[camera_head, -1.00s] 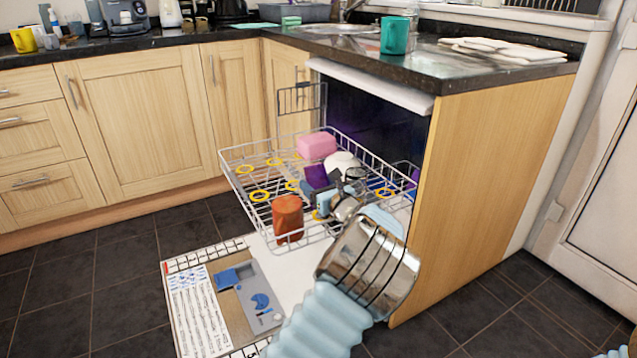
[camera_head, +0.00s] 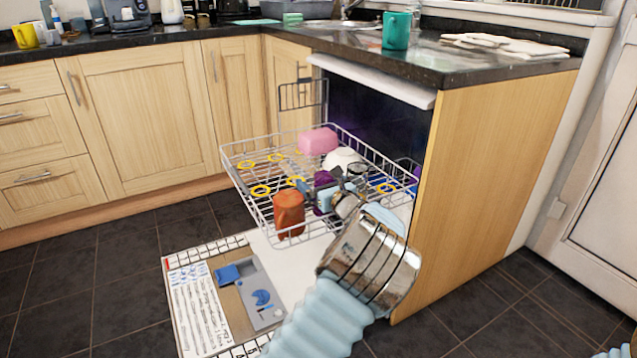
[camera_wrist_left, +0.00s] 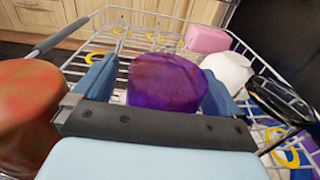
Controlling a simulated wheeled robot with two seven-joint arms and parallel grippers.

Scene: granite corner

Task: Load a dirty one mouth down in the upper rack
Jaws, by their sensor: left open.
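A purple cup (camera_head: 322,181) stands in the upper rack (camera_head: 262,214) of the dishwasher, with its closed round base facing up. In the left wrist view the purple cup (camera_wrist_left: 165,82) sits between the two blue fingers of my left gripper (camera_wrist_left: 160,95). My left gripper (camera_head: 325,191) is open around it, with a visible gap at the right finger. Contact at the left finger is unclear. An orange-brown cup (camera_head: 289,212) stands at the rack's front, left of the gripper.
A pink block-shaped item (camera_head: 318,141), a white bowl (camera_head: 343,161) and a dark item (camera_wrist_left: 280,103) crowd the rack behind and right of the gripper. The rack's left part, with yellow rings (camera_head: 260,190), is free. A teal cup (camera_head: 396,30) and yellow mug (camera_head: 25,36) stand on the counter.

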